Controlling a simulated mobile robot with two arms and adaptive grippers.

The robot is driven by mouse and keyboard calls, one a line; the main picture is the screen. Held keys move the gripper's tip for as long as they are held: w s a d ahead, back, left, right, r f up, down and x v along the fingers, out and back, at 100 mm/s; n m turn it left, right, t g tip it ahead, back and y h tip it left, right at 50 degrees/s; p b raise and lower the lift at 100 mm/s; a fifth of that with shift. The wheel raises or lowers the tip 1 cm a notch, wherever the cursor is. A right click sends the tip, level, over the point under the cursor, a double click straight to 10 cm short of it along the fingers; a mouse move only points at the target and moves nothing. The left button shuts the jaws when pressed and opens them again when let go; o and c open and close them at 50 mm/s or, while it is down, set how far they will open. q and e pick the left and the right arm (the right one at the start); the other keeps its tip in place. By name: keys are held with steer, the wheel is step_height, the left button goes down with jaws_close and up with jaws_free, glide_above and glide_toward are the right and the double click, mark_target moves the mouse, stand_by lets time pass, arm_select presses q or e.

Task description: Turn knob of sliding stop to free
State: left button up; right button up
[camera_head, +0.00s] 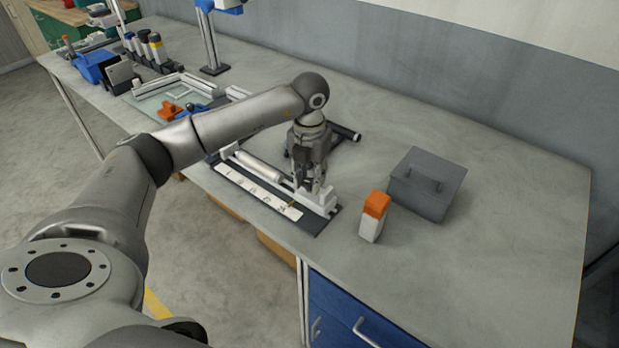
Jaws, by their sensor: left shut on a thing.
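A dark-based device with a pale scale strip (258,190) and a white roller (259,166) lies near the table's front edge. A white block (322,201), which looks like the sliding stop, stands at its right end. My left gripper (311,185) points down over this right end and is shut on a small part there, likely the stop's knob. The fingers hide the knob, so its setting cannot be seen. My right gripper does not show.
A white bottle with an orange cap (373,216) and a grey lidded box (426,184) stand close by on the right. Blue and orange tools (172,111) and several bottles (157,47) stand at the left. The table's right part is clear.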

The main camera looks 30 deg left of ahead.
mark_target(310, 181)
arm_select(q)
steer(key=n, duration=0.6)
steer(key=shift+r, duration=0.1)
steer(key=n, duration=0.7)
steer(key=shift+w, duration=0.1)
stand_by(0.3)
steer(key=o, duration=1)
step_height(310, 181, up, 12)
steer(key=shift+f, duration=0.1)
